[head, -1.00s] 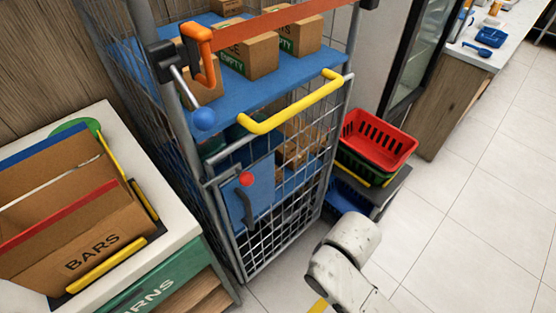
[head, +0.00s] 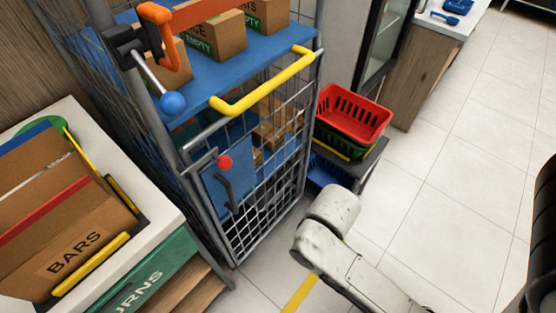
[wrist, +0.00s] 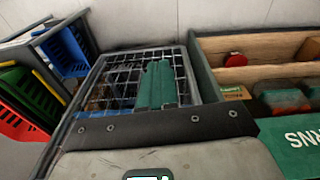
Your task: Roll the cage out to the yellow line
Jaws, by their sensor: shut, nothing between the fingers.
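The roll cage (head: 255,215) is a grey wire-mesh trolley with blue shelves, standing against the back wall in the head view. Its yellow bar handle (head: 262,85) crosses the front. An orange lever (head: 163,35), a blue knob (head: 172,103) and a red knob (head: 225,162) sit on its front. The yellow line (head: 299,294) shows on the floor, partly behind my arm. In the wrist view, my gripper (wrist: 158,68) has teal fingers shut together, seen against the cage mesh (wrist: 112,75). I cannot tell whether they touch it. The gripper is hidden in the head view.
A white-topped counter (head: 150,215) with a BARS box (head: 75,250) stands close on the cage's left. Red and green baskets (head: 352,115) are stacked on its right. Cardboard boxes (head: 215,35) sit on the cage shelf. Tiled floor (head: 450,170) is clear to the right.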

